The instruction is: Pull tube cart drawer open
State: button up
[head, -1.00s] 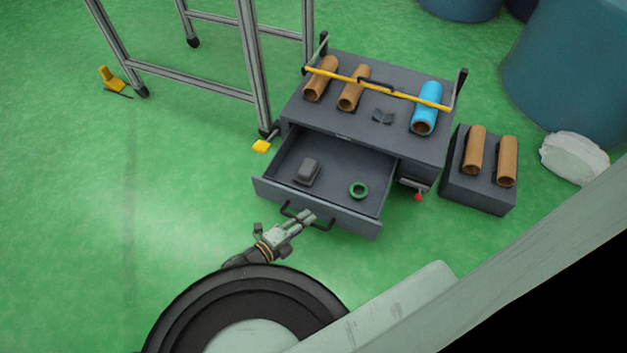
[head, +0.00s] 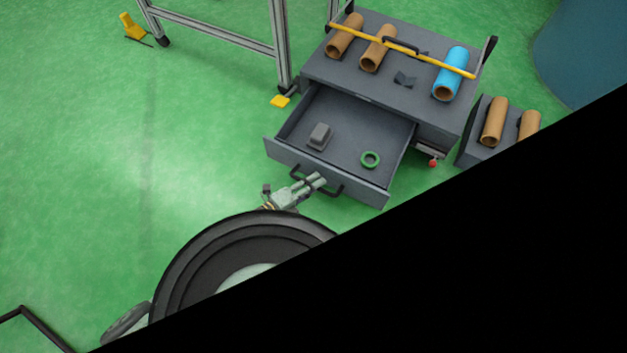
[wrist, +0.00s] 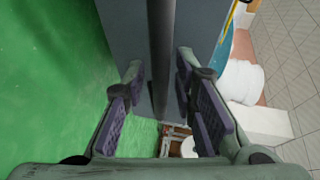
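The dark grey tube cart (head: 425,95) stands on the green floor with its drawer (head: 340,165) pulled well out. The black bar handle (head: 297,176) is on the drawer front. My gripper (head: 315,181) is at this handle. In the wrist view my gripper (wrist: 163,118) has its purple-padded fingers wide apart. A dark bar (wrist: 161,50), apparently the handle, runs between them with gaps to both pads.
Brown tubes (head: 345,36) and a blue tube (head: 450,73) lie on the cart top under a yellow bar (head: 430,63). A metal frame (head: 225,35) stands behind left. A grey box with brown tubes (head: 495,122) is at right. Black hides the lower right.

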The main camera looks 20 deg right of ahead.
jog(key=shift+o, duration=0.3)
jog(key=v, duration=1.2)
